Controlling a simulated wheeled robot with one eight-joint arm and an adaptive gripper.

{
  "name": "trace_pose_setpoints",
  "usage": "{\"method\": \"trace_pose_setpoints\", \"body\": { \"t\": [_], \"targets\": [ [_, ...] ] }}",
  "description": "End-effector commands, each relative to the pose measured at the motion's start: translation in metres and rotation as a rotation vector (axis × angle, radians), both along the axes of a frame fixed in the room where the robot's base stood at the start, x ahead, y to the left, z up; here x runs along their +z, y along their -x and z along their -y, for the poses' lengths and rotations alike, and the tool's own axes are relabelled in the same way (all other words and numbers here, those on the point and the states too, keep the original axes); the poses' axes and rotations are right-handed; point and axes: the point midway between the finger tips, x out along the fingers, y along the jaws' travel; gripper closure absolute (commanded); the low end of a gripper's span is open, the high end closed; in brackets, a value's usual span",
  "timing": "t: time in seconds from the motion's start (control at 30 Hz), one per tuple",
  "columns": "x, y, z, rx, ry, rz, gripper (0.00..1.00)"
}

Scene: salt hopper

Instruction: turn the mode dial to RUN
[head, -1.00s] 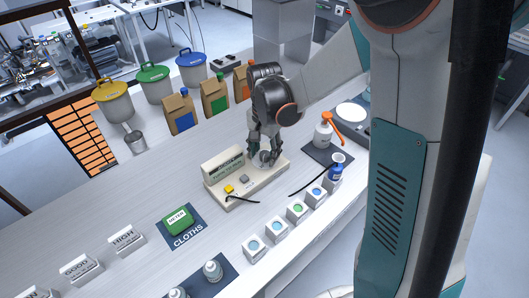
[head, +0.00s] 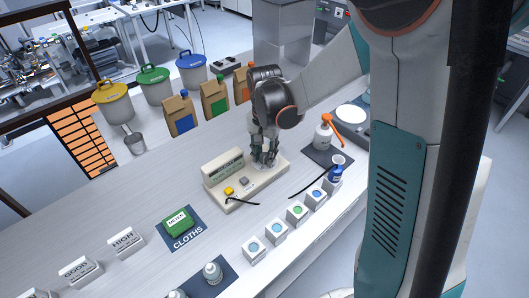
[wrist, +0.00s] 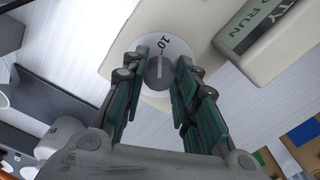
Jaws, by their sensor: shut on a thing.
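The mode dial (wrist: 159,73) is a grey knob with a pale pointer line on a round white scale plate (wrist: 174,46). In the head view my gripper (head: 264,160) stands over the right end of the cream control box (head: 238,205) and hides the knob.
A yellow button (head: 229,190) and a grey button (head: 244,181) sit left of my gripper on the box. A spray bottle (head: 323,134) stands to the right and several small white boxes (head: 297,212) line the front. A green cloth pack (head: 177,221) lies at left.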

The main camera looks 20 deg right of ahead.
Motion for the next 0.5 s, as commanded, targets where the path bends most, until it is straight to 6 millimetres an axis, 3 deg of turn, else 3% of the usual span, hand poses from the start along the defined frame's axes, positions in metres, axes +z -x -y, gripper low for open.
{"method": "trace_pose_setpoints", "body": {
  "t": [0.5],
  "targets": [
    [0.0,0.0007,0.001,0.449,-0.001,0.001,0.96]
  ]
}}
